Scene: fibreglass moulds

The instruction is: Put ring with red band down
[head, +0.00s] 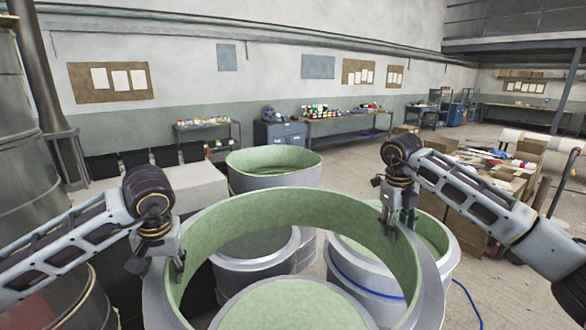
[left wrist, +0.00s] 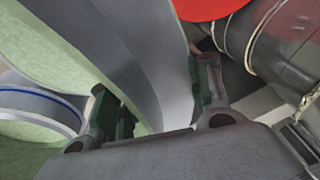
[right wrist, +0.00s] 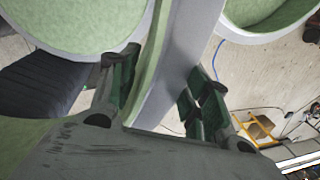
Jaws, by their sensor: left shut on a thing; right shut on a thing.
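A large ring (head: 285,203), green inside and grey outside, is held between my two grippers in front of me. No red band shows on its visible surfaces. My left gripper (head: 178,264) is shut on its left wall; the left wrist view shows the grey wall (left wrist: 145,65) between the fingers. My right gripper (head: 389,222) is shut on its right wall, which also stands between the fingers in the right wrist view (right wrist: 187,50). The ring's near side runs out of the head view. I cannot tell whether its bottom touches anything.
Behind and below are several green-lined moulds: one with a blue band (head: 362,288) at right, a grey one (head: 255,270) seen through the ring, and one farther back (head: 272,178). Boxes (head: 465,225) stand at right. A dark drum stands at left.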

